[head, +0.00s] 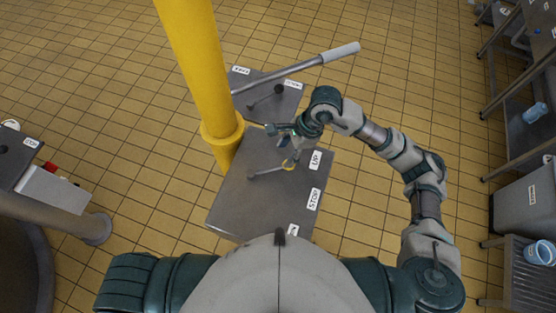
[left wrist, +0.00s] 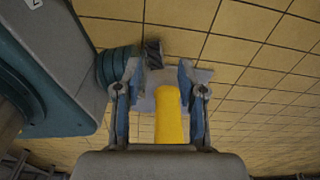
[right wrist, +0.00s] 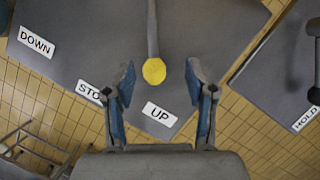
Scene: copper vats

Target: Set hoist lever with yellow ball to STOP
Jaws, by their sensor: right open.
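The hoist lever is a thin grey rod (head: 265,173) with a yellow ball (head: 289,165) at its end, on a grey plate (head: 235,205). The plate carries the labels UP (head: 315,160) and STOP (head: 313,199); DOWN (right wrist: 37,42) reads in the right wrist view. The lever points toward UP. My right gripper (head: 289,148) is open above the ball. In the right wrist view the yellow ball (right wrist: 154,71) shows between the open fingertips; contact cannot be told. My left gripper (left wrist: 158,72) is open and empty, seen only in its wrist view.
A yellow post (head: 205,70) stands left of the lever plate. Behind is a second plate with a long lever (head: 295,68) and a light grip. Metal shelves (head: 515,110) and a bin (head: 525,210) line the right.

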